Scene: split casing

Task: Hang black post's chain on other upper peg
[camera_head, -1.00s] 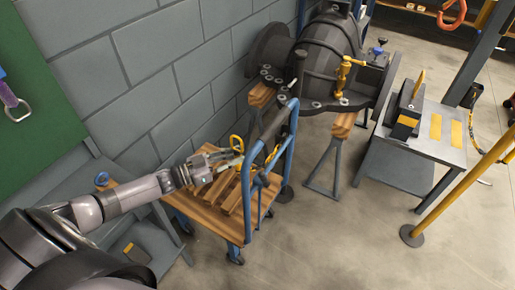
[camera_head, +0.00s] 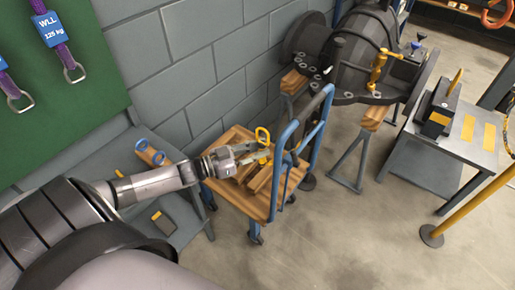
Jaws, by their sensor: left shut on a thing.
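My left gripper (camera_head: 257,153) is over the wooden deck of a blue cart. It is shut on a yellow piece with a ring on top (camera_head: 262,136); the fingers cover part of this piece. I cannot make out a chain or an upper peg. My right gripper is not in view.
The blue cart (camera_head: 289,139) carries wooden slats. A dark casing (camera_head: 366,40) rests on trestles behind it. A grey table (camera_head: 470,140) and a yellow post (camera_head: 470,206) stand at right. A green board (camera_head: 58,115) with purple slings hangs at left. Floor in front is clear.

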